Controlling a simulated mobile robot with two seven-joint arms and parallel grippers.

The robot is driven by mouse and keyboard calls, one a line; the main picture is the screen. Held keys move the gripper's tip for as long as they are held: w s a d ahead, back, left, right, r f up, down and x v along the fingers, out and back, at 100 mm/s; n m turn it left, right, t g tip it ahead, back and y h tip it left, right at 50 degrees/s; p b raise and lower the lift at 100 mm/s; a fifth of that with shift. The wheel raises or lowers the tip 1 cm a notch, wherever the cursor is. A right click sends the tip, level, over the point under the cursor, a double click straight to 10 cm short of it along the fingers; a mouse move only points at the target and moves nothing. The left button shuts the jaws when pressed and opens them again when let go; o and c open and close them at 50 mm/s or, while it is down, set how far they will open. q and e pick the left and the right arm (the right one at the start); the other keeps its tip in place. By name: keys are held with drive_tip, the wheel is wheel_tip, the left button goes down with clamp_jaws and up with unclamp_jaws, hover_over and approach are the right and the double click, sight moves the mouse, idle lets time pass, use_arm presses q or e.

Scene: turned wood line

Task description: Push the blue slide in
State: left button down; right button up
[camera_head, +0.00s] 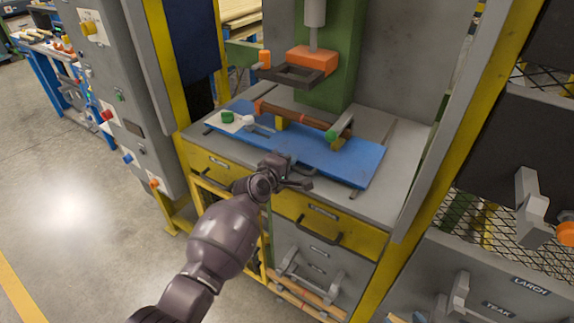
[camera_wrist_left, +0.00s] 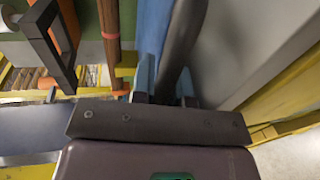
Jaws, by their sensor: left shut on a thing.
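The blue slide (camera_head: 320,156) is a flat blue board on the grey machine table. It carries a brown turned wood piece (camera_head: 293,116) lying across yellow supports. My left gripper (camera_head: 293,178) is at the slide's front edge, near its middle. It is shut on a dark grey bar, which looks like the slide's handle (camera_wrist_left: 182,40); my gripper hides part of it in the head view. In the left wrist view, a strip of the blue slide (camera_wrist_left: 125,28) shows beside the fingers (camera_wrist_left: 164,88). My right gripper is not in view.
An orange press head (camera_head: 312,59) hangs over the back of the table beside a dark frame (camera_head: 290,76). A green-ended clamp (camera_head: 338,131) stands at the wood's right end. Yellow drawers (camera_head: 322,222) lie below the table, and a yellow post (camera_head: 450,160) rises at right.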

use_arm(q)
drive_tip(key=c, duration=1.1)
unclamp_jaws()
drive_tip(key=shift+s+f, duration=0.1)
drive_tip(key=shift+f, duration=0.1)
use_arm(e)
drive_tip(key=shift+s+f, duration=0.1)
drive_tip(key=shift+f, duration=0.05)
use_arm(q)
drive_tip(key=shift+s+a, duration=0.1)
